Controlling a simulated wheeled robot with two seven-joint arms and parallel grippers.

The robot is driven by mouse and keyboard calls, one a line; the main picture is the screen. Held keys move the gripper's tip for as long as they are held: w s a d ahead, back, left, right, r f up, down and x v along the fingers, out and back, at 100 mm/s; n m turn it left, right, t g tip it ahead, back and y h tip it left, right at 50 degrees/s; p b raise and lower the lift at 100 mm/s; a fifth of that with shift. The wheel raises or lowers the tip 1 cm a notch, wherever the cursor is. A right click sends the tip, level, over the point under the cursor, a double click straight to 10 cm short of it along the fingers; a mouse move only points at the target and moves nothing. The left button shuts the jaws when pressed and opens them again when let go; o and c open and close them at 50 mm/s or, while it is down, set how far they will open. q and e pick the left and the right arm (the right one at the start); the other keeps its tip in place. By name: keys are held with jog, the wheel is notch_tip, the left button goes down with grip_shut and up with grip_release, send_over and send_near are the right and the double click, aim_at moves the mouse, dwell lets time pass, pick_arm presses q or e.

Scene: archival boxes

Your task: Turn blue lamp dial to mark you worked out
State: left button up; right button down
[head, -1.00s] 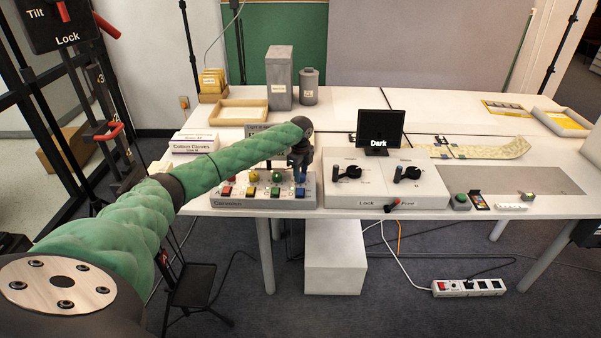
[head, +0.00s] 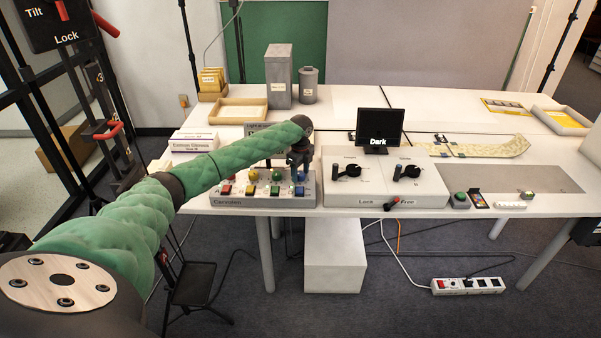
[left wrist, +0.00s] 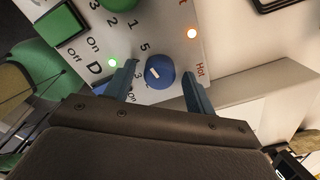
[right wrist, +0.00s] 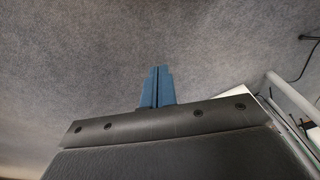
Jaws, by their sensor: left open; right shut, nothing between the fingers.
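The blue lamp dial (left wrist: 160,72) shows in the left wrist view on a pale panel with printed numbers, with a white pointer line on its top. In the head view the dial (head: 300,178) is partly hidden under my left gripper (head: 299,166). My left gripper (left wrist: 158,88) is open, one finger on each side of the dial; I cannot tell whether either finger touches it. The panel belongs to the grey lamp box (head: 264,199) with coloured dials and buttons. My right gripper (right wrist: 156,87) is shut and empty, with grey floor behind it.
A white control box (head: 385,185) with two black cranks stands right of the lamp box, below a small screen (head: 376,128) reading "Dark". A tall grey box (head: 279,76) stands behind.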

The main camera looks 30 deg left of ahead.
aim_at(300, 173)
pick_arm(q)
jog(key=shift+r, duration=0.1)
jog(key=shift+r, duration=0.2)
notch_tip(300, 173, up, 6)
jog(key=shift+r+b, duration=0.1)
jog(key=shift+b, duration=0.9)
jog(key=shift+r, duration=0.5)
pick_arm(e)
notch_tip(300, 173, up, 9)
jog(key=shift+w+a+f, duration=0.15)
jog(key=shift+w+a, duration=0.1)
jog(key=shift+w, duration=0.05)
